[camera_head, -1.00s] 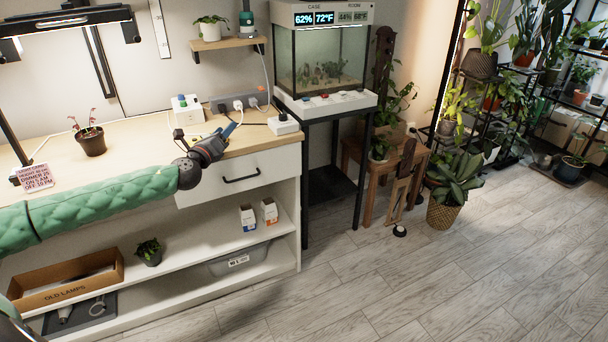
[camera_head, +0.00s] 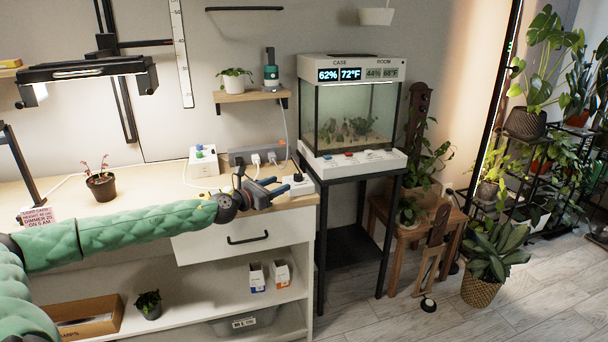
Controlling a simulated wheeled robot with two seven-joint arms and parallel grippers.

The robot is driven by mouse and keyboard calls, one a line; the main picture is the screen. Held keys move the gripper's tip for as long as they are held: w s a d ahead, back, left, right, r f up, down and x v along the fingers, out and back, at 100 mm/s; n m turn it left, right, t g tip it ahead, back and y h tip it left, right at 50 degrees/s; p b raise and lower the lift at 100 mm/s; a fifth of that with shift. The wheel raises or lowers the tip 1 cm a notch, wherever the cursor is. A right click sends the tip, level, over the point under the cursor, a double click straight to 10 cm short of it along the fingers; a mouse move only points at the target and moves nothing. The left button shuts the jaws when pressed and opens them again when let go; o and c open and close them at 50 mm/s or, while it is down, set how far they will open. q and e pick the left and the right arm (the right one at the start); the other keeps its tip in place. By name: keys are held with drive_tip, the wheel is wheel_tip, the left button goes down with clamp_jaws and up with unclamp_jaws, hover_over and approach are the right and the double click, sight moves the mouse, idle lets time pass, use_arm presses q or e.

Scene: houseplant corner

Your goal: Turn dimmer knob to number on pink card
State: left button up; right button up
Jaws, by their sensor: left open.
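The pink card (camera_head: 40,216) stands at the left of the bench; its small print seems to read "DIMMER 25" and "ON 5 AM", and my arm hides its lower part. A white box (camera_head: 297,184) with a dark part on top sits at the bench's right end; I cannot tell whether this is the dimmer knob. Another white box (camera_head: 203,166) carries small green and blue knobs or buttons. My left gripper (camera_head: 281,185) is open and empty, its blue fingers pointing right, close in front of the right-hand white box. Contact cannot be told. My right gripper is out of view.
A power strip (camera_head: 256,155) with plugs and cords lies behind my gripper. A potted plant (camera_head: 101,186) stands on the bench behind my arm. The glass case (camera_head: 350,110) on its black stand is right of the bench. A wall shelf (camera_head: 250,96) hangs above.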

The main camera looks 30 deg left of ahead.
sight(295, 177)
use_arm(q)
drive_tip(key=shift+w, duration=0.2)
drive_tip(key=shift+w+r, duration=0.15)
drive_tip(key=shift+r, duration=0.05)
drive_tip(key=shift+p+x, duration=0.65)
drive_tip(key=shift+x, duration=0.6)
drive_tip(key=shift+p+x, duration=0.4)
drive_tip(key=shift+x, duration=0.85)
drive_tip(key=shift+p+x, duration=0.3)
drive_tip(key=shift+x, duration=0.85)
drive_tip(key=shift+d+f, duration=0.1)
drive_tip(key=shift+f, duration=0.05)
drive_tip(key=c, duration=1)
